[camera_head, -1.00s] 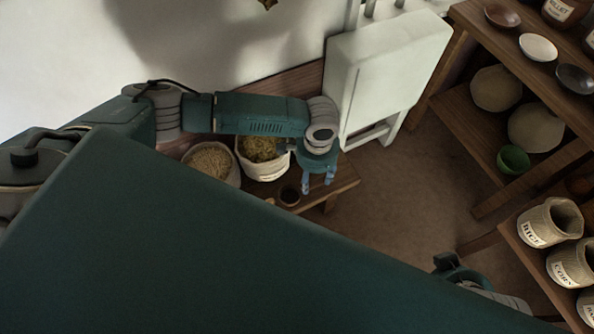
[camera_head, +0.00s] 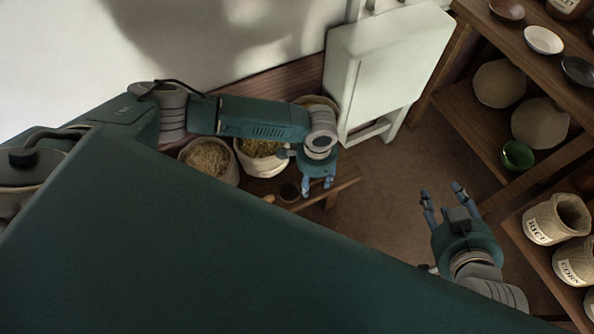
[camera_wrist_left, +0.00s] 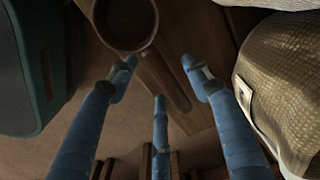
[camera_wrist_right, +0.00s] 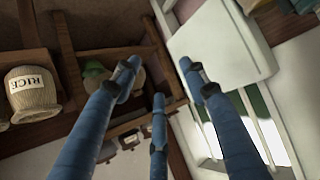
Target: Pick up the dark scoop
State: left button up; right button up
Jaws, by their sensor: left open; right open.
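The dark scoop (camera_head: 289,192) lies on the low wooden bench, with a short pale handle end showing at its left. In the left wrist view its round dark bowl (camera_wrist_left: 125,22) is at the top, and a brown handle runs down to the right. My left gripper (camera_head: 317,186) is open, just right of the scoop in the head view. In the left wrist view its fingers (camera_wrist_left: 160,72) spread around the line of the handle, apparently above it; contact cannot be told. My right gripper (camera_head: 440,192) is open and empty over the floor, far from the scoop.
Sacks of grain (camera_head: 208,160) and of greenish stuff (camera_head: 262,158) stand right behind the scoop on the bench (camera_head: 335,190). A white cabinet (camera_head: 385,70) stands behind. Shelves with bowls, a green cup (camera_head: 516,155) and a rice sack (camera_head: 556,219) are at right. Floor between is clear.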

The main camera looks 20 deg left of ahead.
pick_arm(q)
jog(key=shift+c, duration=0.5)
grip_shut()
